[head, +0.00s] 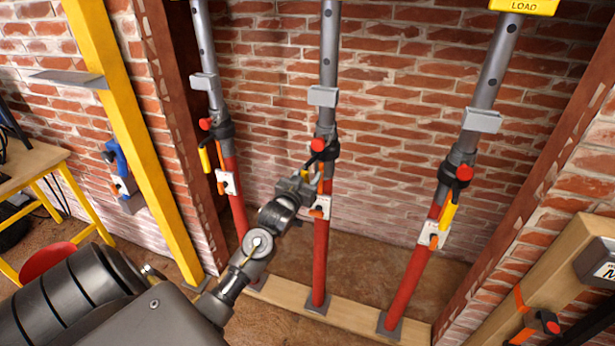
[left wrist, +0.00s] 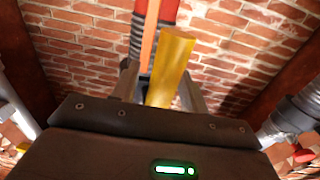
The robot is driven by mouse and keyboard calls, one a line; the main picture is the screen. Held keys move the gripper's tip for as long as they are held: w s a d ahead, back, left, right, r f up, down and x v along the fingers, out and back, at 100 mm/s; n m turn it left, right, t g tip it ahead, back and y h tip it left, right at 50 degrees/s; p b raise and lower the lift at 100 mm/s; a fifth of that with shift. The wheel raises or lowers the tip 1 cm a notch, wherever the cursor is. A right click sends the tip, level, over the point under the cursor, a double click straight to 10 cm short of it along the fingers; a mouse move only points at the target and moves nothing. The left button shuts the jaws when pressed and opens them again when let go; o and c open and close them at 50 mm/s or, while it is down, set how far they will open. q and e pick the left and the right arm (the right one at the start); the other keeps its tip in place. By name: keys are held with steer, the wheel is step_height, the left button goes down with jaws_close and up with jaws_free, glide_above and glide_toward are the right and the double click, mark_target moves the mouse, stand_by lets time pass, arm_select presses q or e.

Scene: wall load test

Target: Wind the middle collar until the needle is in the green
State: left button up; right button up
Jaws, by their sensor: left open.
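The middle prop has a grey upper tube (head: 328,50) and a red lower tube (head: 320,250). Its black collar (head: 326,148) sits where they meet, with a red knob (head: 318,145) on it. My left gripper (head: 306,184) is at the middle prop, just below the collar. In the left wrist view, a yellow handle (left wrist: 172,65) stands between its open fingers (left wrist: 160,90); I cannot tell whether they touch it. The gripper partly hides the handle in the head view. No needle or green band can be made out. My right gripper is not in view.
Similar props stand left (head: 236,200) and right (head: 412,265) on a wooden sill (head: 350,318), before a brick wall (head: 270,90). A yellow post (head: 130,120) and a workbench (head: 30,165) are at left. A yellow LOAD sign (head: 524,5) is at top right.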

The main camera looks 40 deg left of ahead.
arm_select(q)
jaws_close()
steer(key=shift+d+r+p, duration=0.15)
steer(key=shift+d+p, duration=0.3)
steer(key=shift+p, duration=0.1)
steer(key=shift+d+f, duration=0.2)
steer(key=shift+d, duration=0.05)
steer(key=shift+w+d+p, duration=0.25)
steer(key=shift+d+p, duration=0.15)
steer(key=shift+d, duration=0.2)
steer(key=shift+w+d+p, duration=0.25)
steer(key=shift+d+p, duration=0.1)
steer(key=shift+d, duration=0.25)
steer(key=shift+r, duration=0.1)
jaws_free()
